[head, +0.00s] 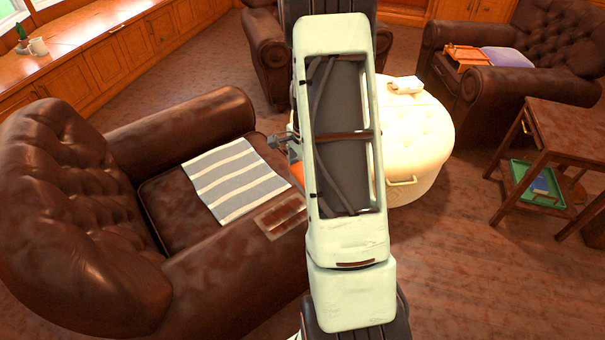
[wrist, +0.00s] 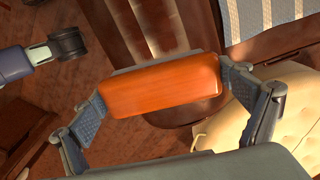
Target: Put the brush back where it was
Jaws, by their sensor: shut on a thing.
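The brush, an orange wooden block with rounded edges (wrist: 160,84), is held between the two fingers of my gripper (wrist: 163,98) in the wrist view. My gripper is shut on its two ends. A grey edge shows along the brush's far side; its bristles cannot be made out. In the head view my arm hides most of the gripper, and a small orange patch of the brush (head: 297,172) shows at the arm's left edge. The brush appears above the floor between the brown armchair (head: 130,190) and the cream ottoman (head: 420,140).
A grey striped cloth (head: 235,178) lies on the armchair seat, and a flat reddish panel (head: 281,217) on its armrest. A side table (head: 570,125) with a green tray (head: 518,175) stands right. Floor is clear at lower right.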

